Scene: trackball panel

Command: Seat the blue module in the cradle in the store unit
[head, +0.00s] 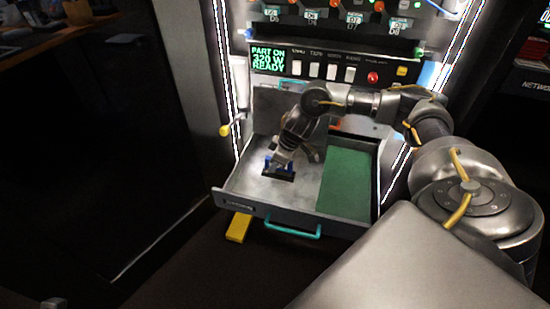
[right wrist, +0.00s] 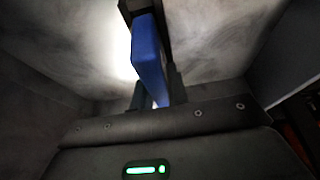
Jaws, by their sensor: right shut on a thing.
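The blue module (right wrist: 150,55) is between the fingers of my right gripper (right wrist: 157,92) in the right wrist view. In the head view my right gripper (head: 279,160) points down into the open drawer, with a little blue showing at its fingers. A dark piece (head: 278,173), which looks like the cradle, lies just below the fingers on the drawer's metal floor. In the right wrist view a dark frame (right wrist: 158,8) meets the module's far end. I cannot tell whether the module is inside it or only against it. My left gripper is not in view.
The open drawer (head: 240,206) has a teal handle (head: 293,231) and a green mat (head: 346,182) on its right side. A control panel (head: 335,72) with switches and a green display reading "PART ON 320 W READY" stands behind it. A yellow block (head: 238,228) is below the drawer.

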